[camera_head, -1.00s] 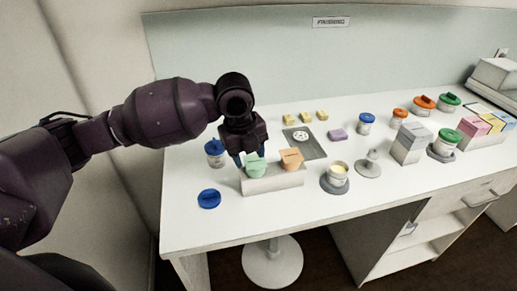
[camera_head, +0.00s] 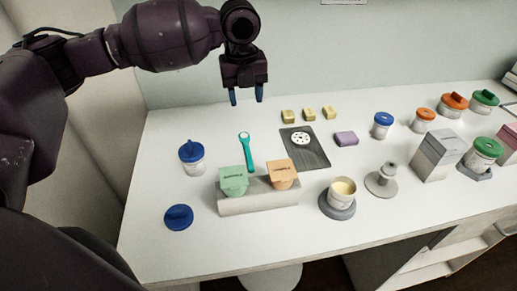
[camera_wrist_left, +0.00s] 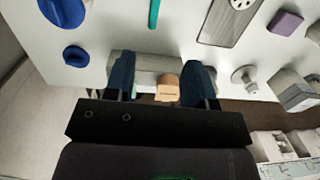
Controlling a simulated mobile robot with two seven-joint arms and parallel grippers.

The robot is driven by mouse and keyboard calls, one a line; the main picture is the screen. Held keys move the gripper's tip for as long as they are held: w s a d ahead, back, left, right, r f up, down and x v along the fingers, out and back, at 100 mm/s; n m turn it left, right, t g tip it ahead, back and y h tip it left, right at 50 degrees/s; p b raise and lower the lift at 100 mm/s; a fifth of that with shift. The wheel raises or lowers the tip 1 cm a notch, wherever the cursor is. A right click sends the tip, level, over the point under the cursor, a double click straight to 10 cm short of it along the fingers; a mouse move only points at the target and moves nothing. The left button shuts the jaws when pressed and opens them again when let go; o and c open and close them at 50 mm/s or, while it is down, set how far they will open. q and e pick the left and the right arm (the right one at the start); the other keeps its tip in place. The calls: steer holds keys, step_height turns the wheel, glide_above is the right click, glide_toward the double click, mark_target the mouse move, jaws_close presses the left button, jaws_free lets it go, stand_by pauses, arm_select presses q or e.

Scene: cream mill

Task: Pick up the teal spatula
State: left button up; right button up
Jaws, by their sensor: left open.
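The teal spatula (camera_head: 247,151) lies flat on the white table, behind the pale block that holds the green and orange tubs. In the left wrist view part of the teal spatula (camera_wrist_left: 154,13) shows at the top edge. My left gripper (camera_head: 246,98) is open and empty, raised above the table; in the head view it appears above the spatula's far end. In the left wrist view its blue fingers (camera_wrist_left: 161,82) stand apart with the orange tub seen between them. My right gripper is in neither view.
A pale block (camera_head: 232,207) carries a green tub (camera_head: 233,181) and an orange tub (camera_head: 282,174). A blue-lidded jar (camera_head: 192,158) stands left of the spatula, a blue lid (camera_head: 179,217) lies in front. A dark grey plate (camera_head: 315,154) lies right of the spatula.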

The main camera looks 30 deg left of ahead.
arm_select(q)
steer(key=b, duration=0.4)
glide_above(249, 157)
step_height(249, 157, down, 8)
steer(key=shift+g, duration=0.4)
steer(key=f, duration=0.5)
steer(key=shift+a+f, duration=0.2)
steer(key=shift+f, duration=0.05)
steer(key=shift+f+b, duration=0.3)
steer(key=shift+f, duration=0.1)
step_height(249, 157, down, 4)
steer(key=shift+d+f+b, duration=0.1)
steer(key=shift+b, duration=0.35)
steer(key=shift+f, duration=0.4)
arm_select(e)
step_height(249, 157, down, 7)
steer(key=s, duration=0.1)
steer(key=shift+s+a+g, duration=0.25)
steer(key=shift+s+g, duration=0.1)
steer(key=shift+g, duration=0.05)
arm_select(q)
steer(key=shift+r, duration=0.1)
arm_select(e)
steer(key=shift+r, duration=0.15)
